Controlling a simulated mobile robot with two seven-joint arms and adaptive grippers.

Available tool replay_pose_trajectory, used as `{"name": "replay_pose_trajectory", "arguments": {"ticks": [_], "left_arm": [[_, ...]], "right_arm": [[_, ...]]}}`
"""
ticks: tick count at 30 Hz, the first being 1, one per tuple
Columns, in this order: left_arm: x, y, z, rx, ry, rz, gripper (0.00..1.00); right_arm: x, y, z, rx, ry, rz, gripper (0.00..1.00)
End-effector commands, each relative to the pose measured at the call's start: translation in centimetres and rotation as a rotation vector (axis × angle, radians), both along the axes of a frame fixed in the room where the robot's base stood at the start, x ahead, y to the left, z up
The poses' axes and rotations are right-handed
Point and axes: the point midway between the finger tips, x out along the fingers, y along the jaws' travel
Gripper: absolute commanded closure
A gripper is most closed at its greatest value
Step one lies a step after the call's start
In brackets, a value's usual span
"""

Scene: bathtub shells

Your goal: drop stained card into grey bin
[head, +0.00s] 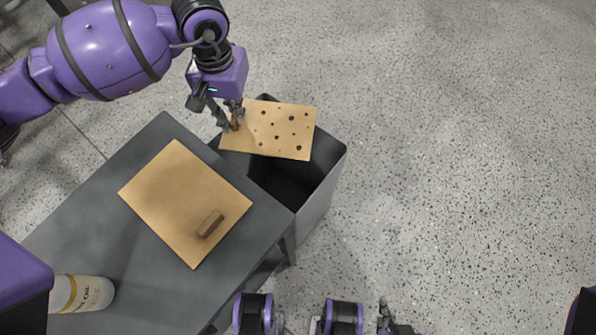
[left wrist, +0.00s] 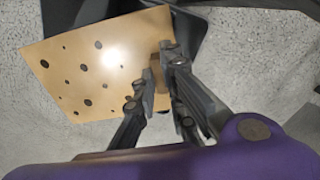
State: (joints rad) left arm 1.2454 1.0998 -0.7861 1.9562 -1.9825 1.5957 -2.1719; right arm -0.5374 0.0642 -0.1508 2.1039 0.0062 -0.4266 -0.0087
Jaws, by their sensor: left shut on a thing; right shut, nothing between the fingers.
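The stained card (head: 285,132) is a tan sheet with several dark spots. My left gripper (head: 234,122) is shut on the small brown block at its left edge and holds it above the grey bin (head: 327,185). The card covers part of the bin's opening; the dark inside shows below it. In the left wrist view the spotted card (left wrist: 85,72) hangs from the fingers (left wrist: 155,85), with the bin's dark wall behind it. My right gripper (head: 388,318) is partly visible at the bottom edge, shut and empty.
A dark grey table (head: 95,205) stands left of the bin. On it lie a plain tan card (head: 175,195) with a brown block (head: 210,224), and a white bottle (head: 85,293) with a gold band. Speckled floor is clear at the right.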

Motion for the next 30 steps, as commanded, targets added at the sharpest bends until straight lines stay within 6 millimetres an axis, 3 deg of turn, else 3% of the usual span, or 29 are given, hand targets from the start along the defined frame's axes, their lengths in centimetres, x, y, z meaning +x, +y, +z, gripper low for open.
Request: {"name": "replay_pose_trajectory", "arguments": {"ticks": [7,17,18,22,30], "left_arm": [[-0.1,0.0,-3.1,-0.001,0.004,0.0,1.0],[-0.1,0.0,-3.4,-0.001,0.002,0.0,1.0],[-0.1,0.0,-3.4,-0.001,0.002,0.0,0.86],[-0.1,0.0,-3.4,-0.001,0.002,0.0,0.69],[-0.1,0.0,-3.4,0.0,0.002,0.0,0.68]], "right_arm": [[-0.7,-0.2,-1.4,0.001,0.018,-0.011,1.0],[-0.6,-0.3,-1.2,0.001,0.015,-0.014,1.0],[-0.5,-0.3,-1.2,0.001,0.014,-0.014,1.0],[-0.5,-0.3,-1.2,0.001,0.013,-0.014,1.0],[-0.1,-0.2,-1.3,0.001,0.008,-0.012,1.0]]}}
